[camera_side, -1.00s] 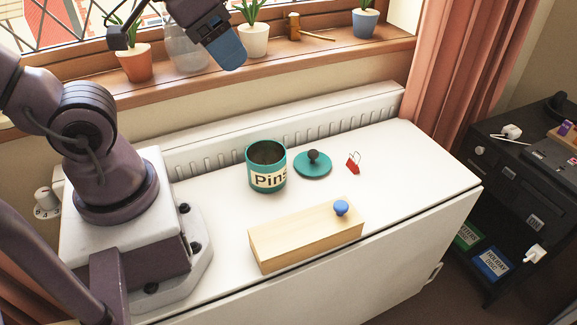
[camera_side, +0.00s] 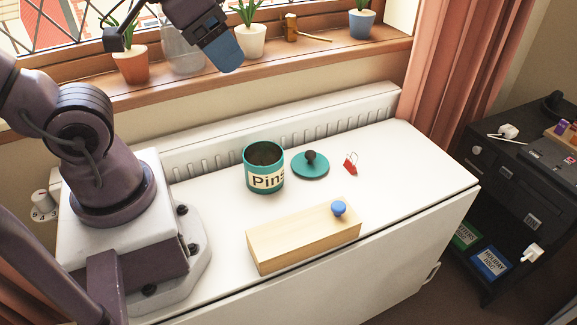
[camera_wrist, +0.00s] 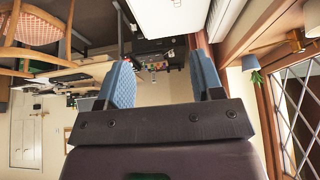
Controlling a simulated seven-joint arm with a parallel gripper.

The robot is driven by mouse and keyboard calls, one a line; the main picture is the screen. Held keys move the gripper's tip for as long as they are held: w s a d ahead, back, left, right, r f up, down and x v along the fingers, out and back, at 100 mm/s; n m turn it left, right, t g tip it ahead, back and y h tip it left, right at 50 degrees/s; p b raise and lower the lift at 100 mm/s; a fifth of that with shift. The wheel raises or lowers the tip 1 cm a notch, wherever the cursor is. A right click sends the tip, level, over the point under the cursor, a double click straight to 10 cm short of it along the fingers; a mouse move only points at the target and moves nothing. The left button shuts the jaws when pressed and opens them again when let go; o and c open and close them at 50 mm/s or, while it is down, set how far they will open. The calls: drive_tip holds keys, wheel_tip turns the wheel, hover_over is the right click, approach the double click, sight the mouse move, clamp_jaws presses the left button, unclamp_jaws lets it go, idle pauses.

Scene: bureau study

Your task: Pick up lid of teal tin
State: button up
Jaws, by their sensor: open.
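The teal lid (camera_side: 310,167) with a dark round knob lies flat on the white surface, just right of the open teal tin (camera_side: 264,178) labelled "Pins". The lid is off the tin and apart from it. My gripper (camera_side: 229,58) is high above and behind the tin in the side view, near the window sill. In the wrist view my gripper (camera_wrist: 163,85) has its two blue fingers spread apart with nothing between them. Neither the tin nor the lid can be made out in the wrist view.
A red binder clip (camera_side: 350,165) lies right of the lid. Clear white surface lies to the right.

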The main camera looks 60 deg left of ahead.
drive_tip(key=n+g+y, duration=0.1)
drive_tip(key=n+g, duration=0.3)
drive_tip(key=n, duration=0.5)
approach(311, 152)
drive_tip(key=f, duration=0.3)
drive_tip(key=w+f, duration=0.1)
drive_tip(key=f, duration=0.3)
drive_tip(key=a+f, duration=0.1)
drive_tip(key=f, duration=0.2)
drive_tip(key=shift+w+f, duration=0.2)
drive_tip(key=shift+f, duration=0.1)
drive_tip(key=shift+c, duration=0.4)
drive_tip(key=c, duration=0.9)
